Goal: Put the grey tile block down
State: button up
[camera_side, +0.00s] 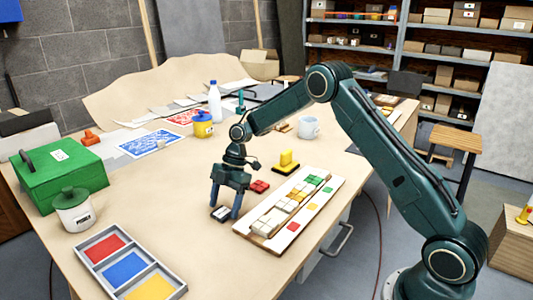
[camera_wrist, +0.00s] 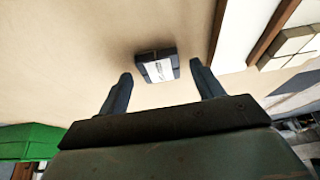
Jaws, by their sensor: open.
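The grey tile block (camera_side: 221,214) lies on the table, just left of the mosaic panel. In the wrist view the grey tile block (camera_wrist: 157,66) shows a white patch with dark marks on its upper face. It sits beyond and between my fingertips, with clear table around it. My gripper (camera_side: 226,204) is low over the table, pointing down at the block. In the wrist view my gripper (camera_wrist: 161,82) has its fingers spread wide, and neither appears to touch the block.
The mosaic panel (camera_side: 296,222) with coloured tiles is close on the right. Red tiles (camera_side: 259,186) and a yellow block (camera_side: 287,160) are behind. A tray with red, blue and yellow compartments (camera_side: 83,262) is front left. A lidded jar (camera_side: 74,211) and green box (camera_side: 58,166) stand left.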

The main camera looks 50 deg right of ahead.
jog(key=v, duration=1.1)
jog(key=shift+d+r, duration=0.15)
jog(key=shift+r, duration=0.2)
jog(key=shift+r, duration=0.1)
jog(key=s+a+r+m+t+h, duration=0.1)
jog(key=s+a+r+m, duration=0.2)
jog(key=s+r+m, duration=0.35)
jog(key=s+a+r+m+t+h, duration=0.1)
jog(key=s+a+r+m+t, duration=0.15)
jog(key=s+r, duration=0.6)
jog(key=s+f+m+t+h, duration=0.2)
jog(key=s+m, duration=0.7)
jog(key=s, duration=1.1)
jog(key=shift+s+d+f+h, duration=0.35)
jog(key=shift+d+f+h, duration=0.1)
jog(key=shift+f, duration=0.3)
